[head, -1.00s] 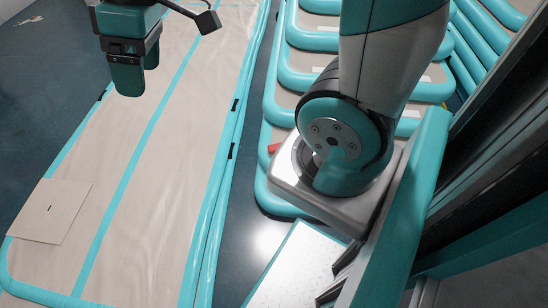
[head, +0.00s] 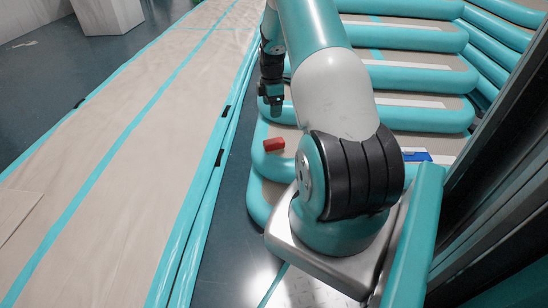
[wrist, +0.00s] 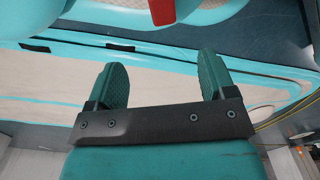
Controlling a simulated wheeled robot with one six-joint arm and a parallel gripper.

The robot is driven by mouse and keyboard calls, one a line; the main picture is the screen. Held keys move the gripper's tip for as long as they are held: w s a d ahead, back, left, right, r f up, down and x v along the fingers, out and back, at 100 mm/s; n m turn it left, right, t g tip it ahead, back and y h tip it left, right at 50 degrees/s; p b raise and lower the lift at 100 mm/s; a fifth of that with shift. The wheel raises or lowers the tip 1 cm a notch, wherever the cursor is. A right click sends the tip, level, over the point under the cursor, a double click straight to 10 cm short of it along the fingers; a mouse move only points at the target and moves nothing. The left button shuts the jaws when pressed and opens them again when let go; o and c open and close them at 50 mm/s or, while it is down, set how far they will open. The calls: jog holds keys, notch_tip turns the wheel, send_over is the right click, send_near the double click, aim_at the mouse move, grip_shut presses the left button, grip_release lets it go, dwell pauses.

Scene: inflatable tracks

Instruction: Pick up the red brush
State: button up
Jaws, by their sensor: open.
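In the wrist view a red piece (wrist: 162,11) lies at the top edge, cut off by the frame, on a teal and beige surface. My gripper (head: 273,108) hangs just above and behind the red brush in the head view, apart from it. In the wrist view my gripper (wrist: 161,78) has its two teal fingers wide apart with nothing between them.
Inflatable steps (head: 418,77) rise behind and right of my arm. A blue object (head: 416,156) lies on a step to the right. A long beige and teal inflatable track (head: 110,150) runs along the left. Dark floor (head: 236,200) lies between.

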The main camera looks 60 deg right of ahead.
aim_at(274, 141)
notch_tip(274, 141, down, 13)
jog(key=b, duration=0.6)
jog(key=shift+s+d+r+b, duration=0.15)
jog(key=shift+b, duration=0.2)
notch_tip(274, 141, down, 5)
jog(key=b, duration=0.4)
jog(key=shift+s+b, duration=0.15)
jog(key=shift+b, duration=0.15)
jog(key=c, duration=1.1)
notch_tip(274, 141, up, 20)
jog(key=p, duration=1.1)
jog(key=w+a+r+m+p, duration=0.15)
jog(key=w+a, duration=0.25)
jog(key=a, duration=0.5)
jog(key=w+a+m+p, duration=0.25)
jog(key=w+a, duration=0.25)
jog(key=a, duration=0.4)
jog(key=a+r+m+p, duration=0.1)
jog(key=a+m+p, duration=0.4)
jog(key=a, duration=1.5)
jog(key=shift+m, duration=0.5)
jog(key=s+r+p, duration=0.2)
jog(key=r+p, duration=0.9)
jog(key=p, duration=0.1)
jog(key=s+r+p, duration=0.3)
jog(key=r+p, duration=0.9)
jog(key=s+r+p, duration=0.3)
jog(key=r+p, duration=0.9)
jog(key=shift+s+a, duration=0.1)
jog(key=shift+a, duration=0.1)
